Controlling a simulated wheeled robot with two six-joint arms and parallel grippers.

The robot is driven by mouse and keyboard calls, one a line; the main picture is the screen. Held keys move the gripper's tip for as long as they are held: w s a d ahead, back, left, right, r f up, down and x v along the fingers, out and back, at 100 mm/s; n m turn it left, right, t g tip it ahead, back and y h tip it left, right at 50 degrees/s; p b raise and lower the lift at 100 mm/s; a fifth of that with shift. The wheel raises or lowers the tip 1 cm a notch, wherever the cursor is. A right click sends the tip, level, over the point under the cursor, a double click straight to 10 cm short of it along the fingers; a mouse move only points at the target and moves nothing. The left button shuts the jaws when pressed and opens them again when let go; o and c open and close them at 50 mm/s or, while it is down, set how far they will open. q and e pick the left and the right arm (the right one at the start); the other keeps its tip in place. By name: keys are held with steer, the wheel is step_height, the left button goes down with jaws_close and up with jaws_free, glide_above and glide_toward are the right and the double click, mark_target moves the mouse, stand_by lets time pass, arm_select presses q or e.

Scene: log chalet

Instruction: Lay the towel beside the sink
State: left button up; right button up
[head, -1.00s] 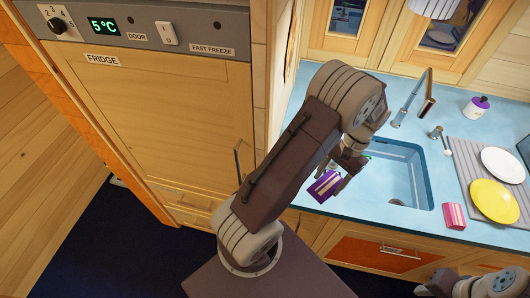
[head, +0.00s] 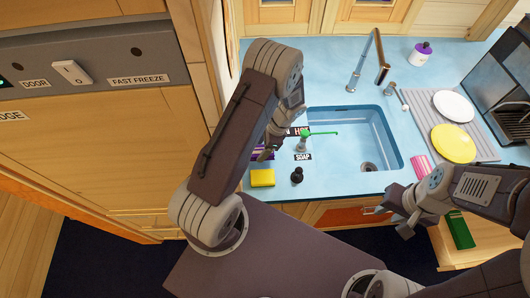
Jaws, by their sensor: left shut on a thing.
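The purple striped towel (head: 258,153) is in my left gripper (head: 268,150), over the counter left of the sink. The arm hides much of the towel and the fingers. I cannot tell whether the towel touches the counter. The sink (head: 345,135) is a blue basin set in the light-blue counter (head: 325,60), with a tall tap (head: 369,60) behind it.
Right are a pink striped cloth (head: 420,166) and a grey drainer (head: 418,106) with yellow (head: 453,143) and white (head: 453,106) plates.

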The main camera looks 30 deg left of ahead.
arm_select(q)
steer(key=shift+w+d+f, duration=0.1)
steer(key=shift+f, duration=0.05)
steer(key=shift+d+f, duration=0.1)
steer(key=shift+f, duration=0.15)
steer(key=f, duration=0.2)
steer(key=shift+s+f+p, duration=0.35)
steer(key=shift+s, duration=0.05)
steer(key=shift+w+f, duration=0.25)
steer(key=shift+f, duration=0.25)
steer(key=o, duration=0.8)
steer(key=shift+f, duration=0.1)
steer(key=shift+c, duration=0.2)
steer(key=shift+o, duration=0.8)
steer(key=shift+s, duration=0.1)
